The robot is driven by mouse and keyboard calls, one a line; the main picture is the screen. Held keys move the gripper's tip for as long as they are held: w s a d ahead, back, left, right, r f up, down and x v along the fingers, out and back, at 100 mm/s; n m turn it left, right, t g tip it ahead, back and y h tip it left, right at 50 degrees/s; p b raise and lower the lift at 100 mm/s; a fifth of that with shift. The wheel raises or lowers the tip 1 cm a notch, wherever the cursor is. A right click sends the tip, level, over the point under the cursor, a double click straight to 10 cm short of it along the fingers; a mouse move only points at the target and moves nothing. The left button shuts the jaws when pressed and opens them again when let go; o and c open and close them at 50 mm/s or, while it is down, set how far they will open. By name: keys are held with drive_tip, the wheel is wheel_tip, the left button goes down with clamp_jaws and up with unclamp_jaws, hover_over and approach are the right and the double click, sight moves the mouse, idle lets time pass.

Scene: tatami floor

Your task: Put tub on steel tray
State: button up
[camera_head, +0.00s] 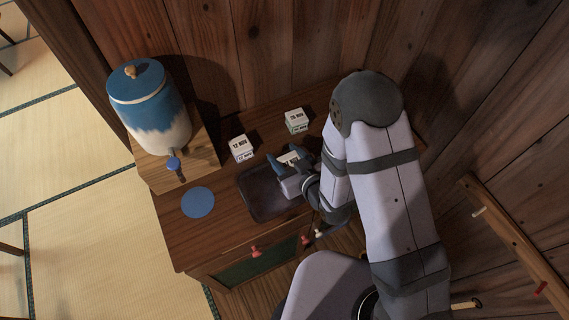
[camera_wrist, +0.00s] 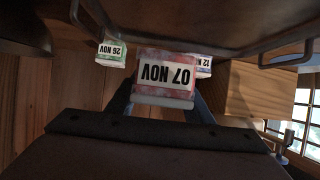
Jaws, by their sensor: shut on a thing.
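My gripper (camera_head: 288,161) is shut on a white tub (camera_head: 291,157) with blue fingers on either side of it. In the wrist view the held tub (camera_wrist: 166,78) has reddish edges and an upside-down label reading 07 NOV. The dark steel tray (camera_head: 257,207) lies on the wooden cabinet top, partly hidden by my gripper and arm. It also shows with its handles across the top of the wrist view (camera_wrist: 190,22). The held tub is at the tray's back right part; I cannot tell whether it touches the tray.
A 12 NOV tub (camera_head: 241,148) stands behind the tray and a greenish 26 NOV tub (camera_head: 296,121) farther back right. A blue and white dispenser (camera_head: 150,105) stands on a wooden block (camera_head: 200,153) at left. A blue disc (camera_head: 198,202) lies left of the tray. A plank wall closes the back.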

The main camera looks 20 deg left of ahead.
sight(285, 165)
drive_tip(key=shift+f, duration=0.55)
drive_tip(key=shift+f, duration=0.15)
drive_tip(key=shift+f, duration=1.7)
drive_tip(key=shift+f, duration=0.2)
drive_tip(key=o, duration=1.1)
drive_tip(key=shift+o, duration=0.2)
drive_tip(key=shift+r, duration=0.15)
drive_tip(key=shift+d, duration=0.1)
